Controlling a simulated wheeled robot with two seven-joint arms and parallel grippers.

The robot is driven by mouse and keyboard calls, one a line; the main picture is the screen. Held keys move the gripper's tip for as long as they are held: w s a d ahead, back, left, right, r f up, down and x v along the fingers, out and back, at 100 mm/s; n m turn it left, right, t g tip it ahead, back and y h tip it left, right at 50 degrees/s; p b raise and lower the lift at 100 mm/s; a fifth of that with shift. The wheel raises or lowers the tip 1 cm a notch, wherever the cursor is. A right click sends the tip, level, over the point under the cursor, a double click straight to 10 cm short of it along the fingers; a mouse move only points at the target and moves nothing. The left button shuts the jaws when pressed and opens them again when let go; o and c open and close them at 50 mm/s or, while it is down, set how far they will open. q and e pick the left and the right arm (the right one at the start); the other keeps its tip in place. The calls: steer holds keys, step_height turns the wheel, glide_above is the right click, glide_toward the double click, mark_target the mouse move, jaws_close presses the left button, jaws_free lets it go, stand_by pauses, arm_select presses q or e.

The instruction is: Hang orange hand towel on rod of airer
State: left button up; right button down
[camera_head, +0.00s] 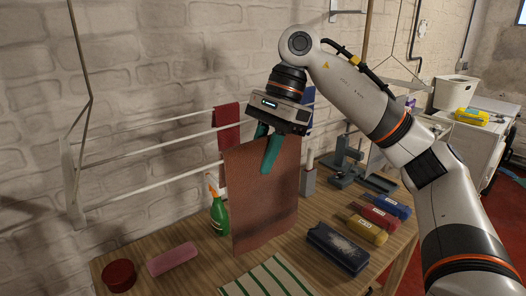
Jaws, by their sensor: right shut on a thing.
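The orange hand towel (262,205) hangs spread out and upright from my right gripper (267,155). The gripper's green fingers are shut on the towel near its top edge. The towel's lower edge hangs at about the height of the wooden table. The wall airer (72,185) has white rods (150,148) running along the brick wall behind the towel. The towel hides part of the rods, so I cannot tell whether it touches one. A dark red cloth (227,115) and a blue cloth (308,97) hang on the airer. My left gripper is not in view.
The left rods are bare.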

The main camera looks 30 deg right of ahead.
steer(key=shift+f, duration=0.3)
steer(key=c, duration=1.1)
jaws_free()
steer(key=v, duration=0.2)
steer(key=shift+r, duration=0.35)
steer(key=p+v, duration=0.3)
steer(key=v, duration=0.5)
steer(key=shift+r, duration=0.1)
steer(key=shift+d+r+p, duration=0.35)
steer(key=shift+r+p, duration=0.1)
steer(key=shift+r, duration=0.05)
